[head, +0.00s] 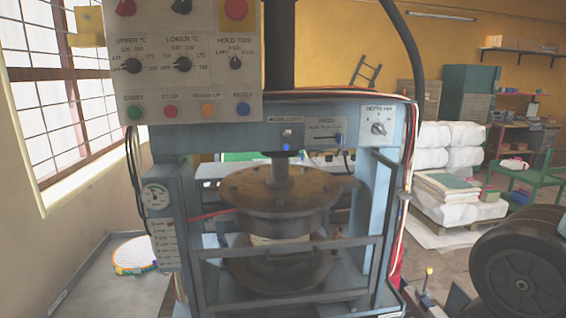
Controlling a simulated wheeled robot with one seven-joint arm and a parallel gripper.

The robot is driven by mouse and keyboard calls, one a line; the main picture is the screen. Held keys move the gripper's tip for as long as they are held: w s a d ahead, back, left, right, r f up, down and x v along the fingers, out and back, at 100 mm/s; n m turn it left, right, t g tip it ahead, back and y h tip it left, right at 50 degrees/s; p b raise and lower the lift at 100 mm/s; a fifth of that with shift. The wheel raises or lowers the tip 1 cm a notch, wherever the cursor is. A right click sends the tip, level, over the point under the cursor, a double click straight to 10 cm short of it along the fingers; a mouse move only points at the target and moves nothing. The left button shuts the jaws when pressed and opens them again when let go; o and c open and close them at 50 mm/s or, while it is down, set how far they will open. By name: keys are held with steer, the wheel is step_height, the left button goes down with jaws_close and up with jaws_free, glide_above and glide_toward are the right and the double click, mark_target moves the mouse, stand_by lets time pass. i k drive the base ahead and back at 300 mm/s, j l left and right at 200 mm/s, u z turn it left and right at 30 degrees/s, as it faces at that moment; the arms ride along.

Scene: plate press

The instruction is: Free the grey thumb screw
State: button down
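The blue-grey plate press (240,137) stands in the middle of the head view. A small pale grey knob (287,132) sits on its front crossbar under a little label. It may be the grey thumb screw, but it is too small to be sure. A small blue knob (286,147) is just below it. The round upper plate (275,188) hangs on a central shaft above the lower plate (280,272). A pale item (278,240) shows between the plates, partly hidden by the front guard bars (285,245). My gripper is not in this view.
A control panel (185,90) with dials and buttons hangs at upper left, before the press. A dial (378,128) is at the crossbar's right. A large dark wheel (520,262) fills the lower right. White sacks (450,145) stand behind. A grey bench (105,285) is at left.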

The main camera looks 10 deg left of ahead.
mark_target(401, 193)
steer(key=k+l+z, duration=0.1)
steer(key=l+z, duration=0.2)
steer(key=l, duration=0.3)
steer(key=l+z, duration=0.25)
steer(key=l, duration=0.4)
